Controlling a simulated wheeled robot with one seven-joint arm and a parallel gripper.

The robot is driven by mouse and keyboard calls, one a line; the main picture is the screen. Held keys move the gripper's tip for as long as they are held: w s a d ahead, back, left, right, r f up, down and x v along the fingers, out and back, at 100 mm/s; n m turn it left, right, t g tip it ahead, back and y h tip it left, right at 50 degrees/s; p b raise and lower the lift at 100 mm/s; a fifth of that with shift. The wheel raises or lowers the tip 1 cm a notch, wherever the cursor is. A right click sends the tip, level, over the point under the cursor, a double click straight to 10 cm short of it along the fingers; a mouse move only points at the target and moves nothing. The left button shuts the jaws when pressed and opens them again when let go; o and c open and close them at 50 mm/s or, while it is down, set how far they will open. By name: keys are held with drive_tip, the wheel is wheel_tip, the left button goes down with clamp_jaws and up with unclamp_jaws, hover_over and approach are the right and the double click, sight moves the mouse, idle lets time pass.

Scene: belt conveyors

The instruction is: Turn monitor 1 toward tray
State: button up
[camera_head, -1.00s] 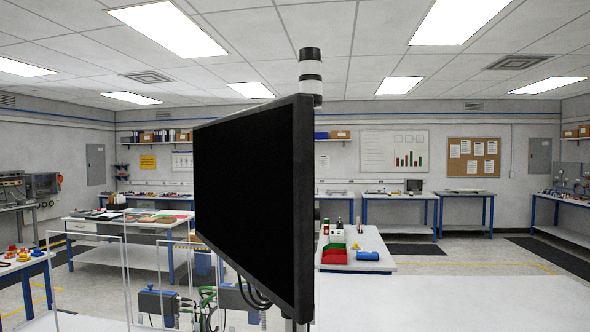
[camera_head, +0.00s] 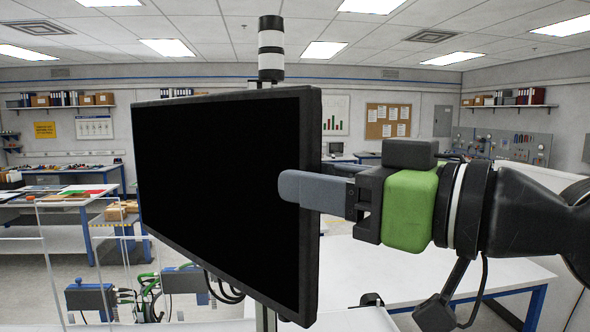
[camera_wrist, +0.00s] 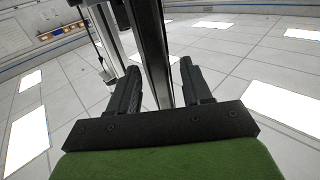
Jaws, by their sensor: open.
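Monitor 1 (camera_head: 220,190) is the large black screen left of centre in the head view, seen at an angle with its right edge nearest. My gripper (camera_head: 290,188) reaches in from the right at that edge. One grey finger lies in front of the screen; the other is hidden behind the monitor. In the wrist view, the open fingers of my gripper (camera_wrist: 160,78) stand on either side of the monitor's dark edge (camera_wrist: 152,45). I cannot tell whether either finger touches it. I cannot make out a tray in the current views.
A black and white signal column (camera_head: 271,50) stands behind the monitor. A white table (camera_head: 400,272) lies behind and below my arm. Clear panels (camera_head: 85,260) and cabled blue-grey devices (camera_head: 90,297) are at lower left. Workbenches (camera_head: 60,207) stand farther back.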

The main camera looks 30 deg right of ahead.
drive_tip(key=x, duration=0.3)
drive_tip(key=shift+w, duration=0.25)
drive_tip(key=shift+c, duration=0.2)
drive_tip(key=shift+s, duration=0.1)
clamp_jaws()
